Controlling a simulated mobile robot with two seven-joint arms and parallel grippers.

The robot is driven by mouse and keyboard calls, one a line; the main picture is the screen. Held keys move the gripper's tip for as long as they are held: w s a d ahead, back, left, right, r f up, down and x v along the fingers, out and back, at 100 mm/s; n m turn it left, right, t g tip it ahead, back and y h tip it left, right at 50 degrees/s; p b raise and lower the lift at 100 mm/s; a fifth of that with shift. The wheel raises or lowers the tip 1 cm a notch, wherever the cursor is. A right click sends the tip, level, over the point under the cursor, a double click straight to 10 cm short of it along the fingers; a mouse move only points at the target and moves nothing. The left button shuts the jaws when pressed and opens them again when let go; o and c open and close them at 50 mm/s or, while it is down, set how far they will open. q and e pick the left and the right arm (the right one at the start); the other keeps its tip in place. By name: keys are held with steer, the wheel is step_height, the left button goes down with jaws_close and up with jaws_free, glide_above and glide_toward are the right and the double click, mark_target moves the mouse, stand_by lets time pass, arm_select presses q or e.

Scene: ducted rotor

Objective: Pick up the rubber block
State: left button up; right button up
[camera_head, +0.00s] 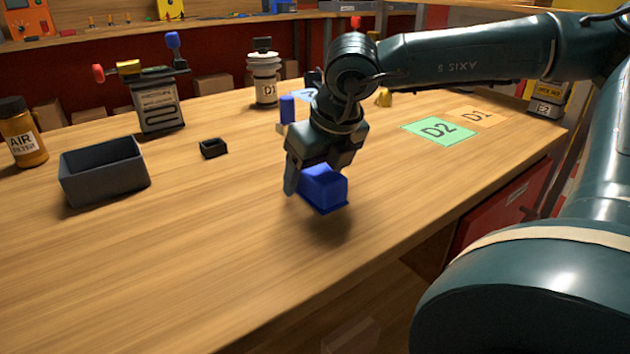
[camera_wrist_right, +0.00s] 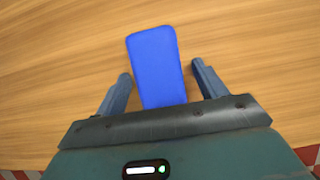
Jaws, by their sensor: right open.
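The rubber block, as I take it, is the blue block (camera_head: 324,188) at the middle of the wooden table, below my right wrist. In the right wrist view the block (camera_wrist_right: 157,65) lies between the two fingers of my right gripper (camera_wrist_right: 162,72) and reaches out past their tips. Gaps show between the block and each finger. In the head view the right gripper (camera_head: 308,180) points down at the block, with one finger at its left side; the other finger is hard to make out. My left gripper is not in view.
A dark grey bin (camera_head: 104,172) and a small black box (camera_head: 213,148) stand to the left. A vise-like device (camera_head: 158,108), a white jar (camera_head: 264,80) and a blue cylinder (camera_head: 287,108) stand farther back. A green D2 mat (camera_head: 425,128) lies right. The front left table is clear.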

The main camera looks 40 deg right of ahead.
steer(key=c, duration=1.2)
steer(key=shift+r+p, duration=0.45)
steer(key=shift+p, duration=0.3)
steer(key=shift+c, duration=0.2)
step_height(320, 180, up, 10)
steer(key=p, duration=0.2)
steer(key=shift+f+p, duration=0.15)
steer(key=shift+p, duration=0.15)
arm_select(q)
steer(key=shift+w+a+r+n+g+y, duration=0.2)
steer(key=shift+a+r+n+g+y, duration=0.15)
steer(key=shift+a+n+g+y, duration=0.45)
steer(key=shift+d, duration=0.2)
arm_select(e)
steer(key=o, duration=0.6)
steer(key=c, duration=0.3)
